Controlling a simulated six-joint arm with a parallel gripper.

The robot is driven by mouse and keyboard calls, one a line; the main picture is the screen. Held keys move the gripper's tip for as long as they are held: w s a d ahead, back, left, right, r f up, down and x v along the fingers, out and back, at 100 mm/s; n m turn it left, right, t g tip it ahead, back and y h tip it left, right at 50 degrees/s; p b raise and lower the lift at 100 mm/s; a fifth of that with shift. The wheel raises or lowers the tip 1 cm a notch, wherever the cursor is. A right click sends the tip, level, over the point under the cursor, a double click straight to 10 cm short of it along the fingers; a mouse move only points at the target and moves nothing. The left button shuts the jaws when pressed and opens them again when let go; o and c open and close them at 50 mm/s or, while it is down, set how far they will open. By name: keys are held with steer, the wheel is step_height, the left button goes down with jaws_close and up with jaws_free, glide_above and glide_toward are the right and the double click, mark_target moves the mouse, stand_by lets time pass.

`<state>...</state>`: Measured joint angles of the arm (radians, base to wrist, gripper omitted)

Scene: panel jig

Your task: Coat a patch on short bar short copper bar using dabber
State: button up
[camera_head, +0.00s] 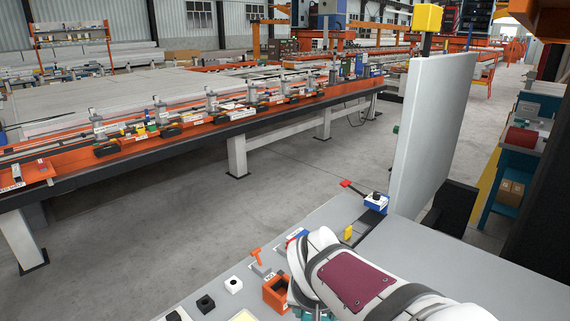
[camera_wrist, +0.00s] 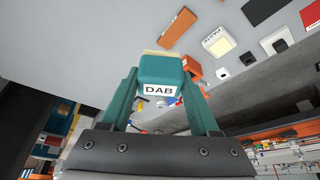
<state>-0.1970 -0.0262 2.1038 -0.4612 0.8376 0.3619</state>
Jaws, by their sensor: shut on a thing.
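My gripper (camera_wrist: 160,76) is shut on the dabber (camera_wrist: 159,72), a teal block marked "DAB" with a cream pad at its far end. A flat copper-coloured bar (camera_wrist: 177,27) lies on the grey surface beyond the dabber in the wrist view, probably the short copper bar. The dabber appears apart from it. A white tray with a cream inside (camera_wrist: 216,40) lies to the bar's right, its label too small to read. In the head view my white arm hides the bar, the dabber and most of the gripper.
An open orange box (camera_head: 276,291), a black block (camera_head: 205,303) and a white block (camera_head: 233,285) stand on the grey bench. A blue box with a black knob (camera_head: 375,203) stands by a tall pale panel (camera_head: 431,140).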

steer(key=shift+a+f+m+g+h, duration=0.3)
steer(key=shift+a+f+m, duration=0.8)
steer(key=shift+a+f, duration=1.65)
steer(key=shift+a+f+m+g+h, duration=0.1)
steer(key=shift+a+f+m+h, duration=0.8)
steer(key=shift+f, duration=3.05)
steer(key=shift+a+f+m+g+y, duration=0.15)
steer(key=shift+a+f+m, duration=1.15)
steer(key=shift+a+f, duration=1.75)
steer(key=shift+d+f, duration=0.25)
steer(key=shift+f, duration=0.4)
steer(key=s+a, duration=0.1)
steer(key=s+a+r, duration=0.1)
steer(key=s, duration=0.1)
steer(key=shift+a+r, duration=0.1)
steer(key=shift+a, duration=0.15)
steer(key=shift+s+a, duration=1)
steer(key=shift+s, duration=0.3)
steer(key=shift+w+d, duration=1.2)
steer(key=shift+w, duration=0.25)
steer(key=shift+w+d, duration=1.15)
steer(key=shift+w, duration=0.3)
step_height(320, 180, up, 6)
steer(key=shift+r, duration=0.25)
steer(key=shift+f, duration=0.1)
